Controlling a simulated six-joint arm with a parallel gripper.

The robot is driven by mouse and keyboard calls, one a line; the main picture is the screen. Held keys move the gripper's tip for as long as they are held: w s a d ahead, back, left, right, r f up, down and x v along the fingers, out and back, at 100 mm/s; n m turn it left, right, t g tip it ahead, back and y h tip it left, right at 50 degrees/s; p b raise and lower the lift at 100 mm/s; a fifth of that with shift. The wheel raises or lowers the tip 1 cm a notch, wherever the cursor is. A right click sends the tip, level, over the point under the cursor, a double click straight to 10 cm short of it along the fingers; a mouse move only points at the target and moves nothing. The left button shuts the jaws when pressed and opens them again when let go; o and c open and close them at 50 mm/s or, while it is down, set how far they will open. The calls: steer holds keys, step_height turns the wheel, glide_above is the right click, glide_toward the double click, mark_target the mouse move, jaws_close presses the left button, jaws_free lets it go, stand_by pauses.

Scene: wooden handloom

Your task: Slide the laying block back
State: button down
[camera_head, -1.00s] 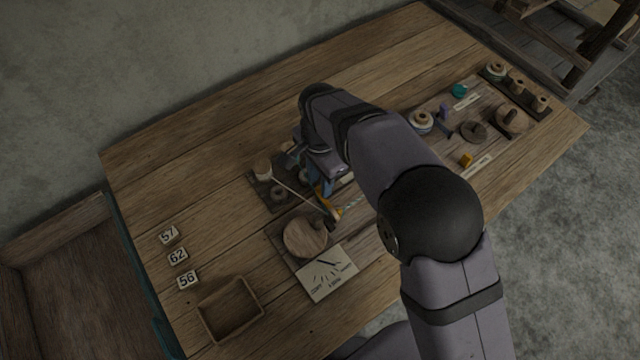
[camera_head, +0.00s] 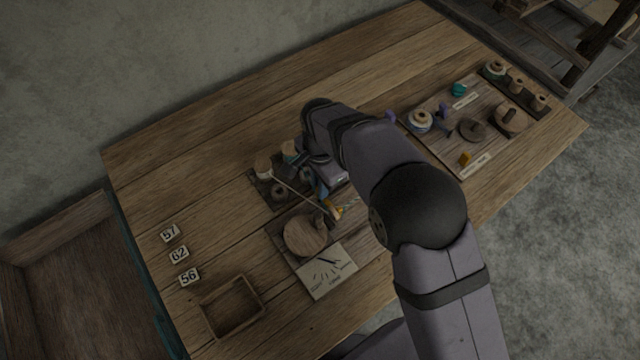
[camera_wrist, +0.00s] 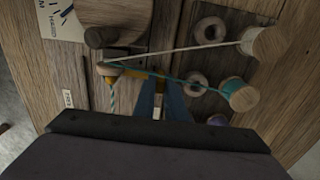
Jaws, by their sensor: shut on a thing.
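The laying block looks like a small orange piece with a tan wooden end (camera_head: 335,210); in the wrist view its orange bar (camera_wrist: 140,74) lies at my fingertips. A pale cord and a teal cord run from spools to its wooden end, and a twisted cord hangs from it in the wrist view. My gripper (camera_wrist: 158,88), with blue fingers, is shut on the orange bar. In the head view my gripper (camera_head: 323,190) is partly hidden by my arm. The exact grip contact is hard to see.
A round wooden disc with a dark peg (camera_head: 305,236) and a marked card (camera_head: 327,271) are close by. A pale spool (camera_wrist: 264,43) and a teal spool (camera_wrist: 240,94) stand beside the gripper. An empty wooden tray (camera_head: 231,307) and number tiles (camera_head: 179,254) lie left.

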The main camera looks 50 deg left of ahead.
steer(key=w, duration=0.7)
steer(key=shift+w, duration=0.15)
steer(key=c, duration=1.8)
jaws_free()
steer(key=shift+w, duration=0.15)
steer(key=shift+r, duration=0.1)
step_height(320, 180, up, 7)
steer(key=b, duration=0.2)
steer(key=shift+r, duration=0.1)
